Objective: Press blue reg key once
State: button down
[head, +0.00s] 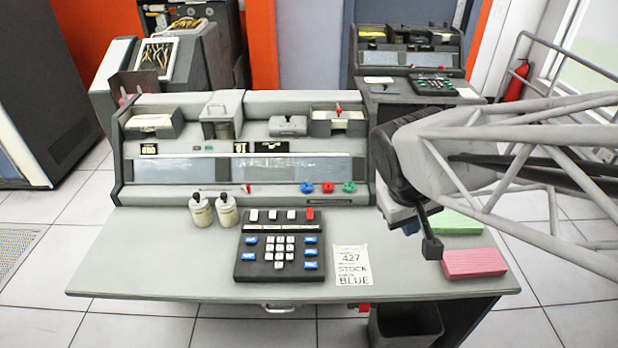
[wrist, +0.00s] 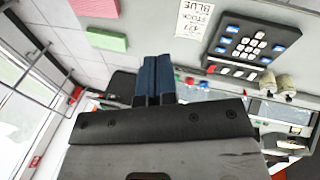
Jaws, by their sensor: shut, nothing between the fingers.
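The black keypad (head: 280,250) lies on the grey desk, with white keys in the middle and blue keys at both sides. Blue keys show at left (head: 250,241) and right (head: 311,252); their lettering is too small to read, so I cannot tell which is REG. The keypad also shows in the wrist view (wrist: 250,46), at upper right. My gripper (head: 432,248) is shut and empty, above the right part of the desk, to the right of the keypad and apart from it. Its closed fingers show in the wrist view (wrist: 154,80).
A paper note (head: 351,265) reading 427, STOCK, BLUE lies right of the keypad. Pink (head: 475,263) and green (head: 452,222) card stacks lie near my gripper. Two bottles (head: 214,210) stand behind the keypad at left. The console (head: 245,150) rises behind, with coloured knobs (head: 328,188).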

jog(key=w+a+f+n+h, duration=0.4)
jog(key=w+a+f+n, duration=0.3)
jog(key=w+f, duration=0.4)
jog(key=n+t+h, duration=0.1)
jog(key=n+t, duration=0.3)
jog(key=n, duration=0.2)
send_over(311, 253)
notch_tip(311, 253, down, 9)
jog(key=shift+f, duration=0.2)
jog(key=shift+f, duration=0.1)
jog(key=shift+f, duration=4.25)
